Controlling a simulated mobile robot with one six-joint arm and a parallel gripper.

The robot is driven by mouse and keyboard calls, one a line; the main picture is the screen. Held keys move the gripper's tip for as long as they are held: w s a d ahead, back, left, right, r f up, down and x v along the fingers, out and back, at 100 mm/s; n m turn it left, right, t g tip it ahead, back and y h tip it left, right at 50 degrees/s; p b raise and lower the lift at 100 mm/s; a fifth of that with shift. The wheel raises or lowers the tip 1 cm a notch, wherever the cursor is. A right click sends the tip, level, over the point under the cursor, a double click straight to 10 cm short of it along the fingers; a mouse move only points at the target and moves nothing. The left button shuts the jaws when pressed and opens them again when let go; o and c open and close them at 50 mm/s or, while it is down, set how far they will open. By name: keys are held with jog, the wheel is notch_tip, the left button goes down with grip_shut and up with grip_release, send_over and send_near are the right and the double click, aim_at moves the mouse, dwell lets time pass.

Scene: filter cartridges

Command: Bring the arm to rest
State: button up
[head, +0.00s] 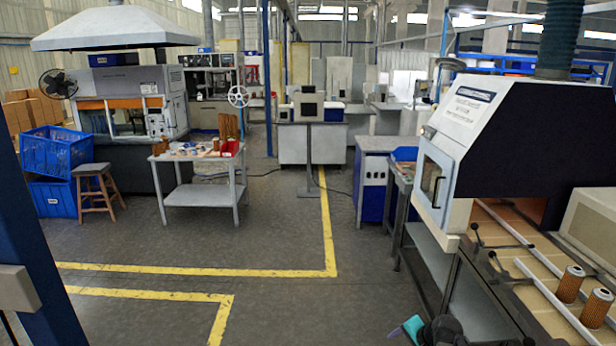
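What looks like my gripper (413,326) shows at the bottom edge, right of centre, as a small teal and dark end beside black arm parts. Most of it is cut off by the frame, so I cannot tell if it is open or shut or holds anything. Two brown filter cartridges with pale tops stand upright at the lower right, one farther back (570,284) and one nearer (596,308). They stand on the tan surface of a bench (520,232), apart from the gripper, which is to their left.
A white and black machine (500,135) stands over the bench, with light rails and black clamp handles below. A grey table (198,198) with loose parts stands left of centre. A stool (97,190) and blue crates (55,152) are at left. The grey floor with yellow lines is clear.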

jog(key=s+a+f+n+g+h, duration=0.2)
jog(key=s+a+f+n+g, duration=0.4)
jog(key=s+a+f+n, duration=0.5)
jog(key=s+f+g+b, duration=0.1)
jog(key=s+f+b, duration=0.6)
jog(key=f, duration=0.5)
jog(key=s+a+f+g+b, duration=0.1)
jog(key=s+f+g+b, duration=0.1)
jog(key=s+f+b, duration=0.4)
jog(key=s+f+g+b, duration=0.2)
jog(key=s+f+b, duration=0.5)
jog(key=s+f, duration=0.7)
notch_tip(320, 180, down, 4)
jog(key=shift+a+f+b, duration=0.2)
jog(key=shift+a+b, duration=0.05)
jog(key=shift+b, duration=0.1)
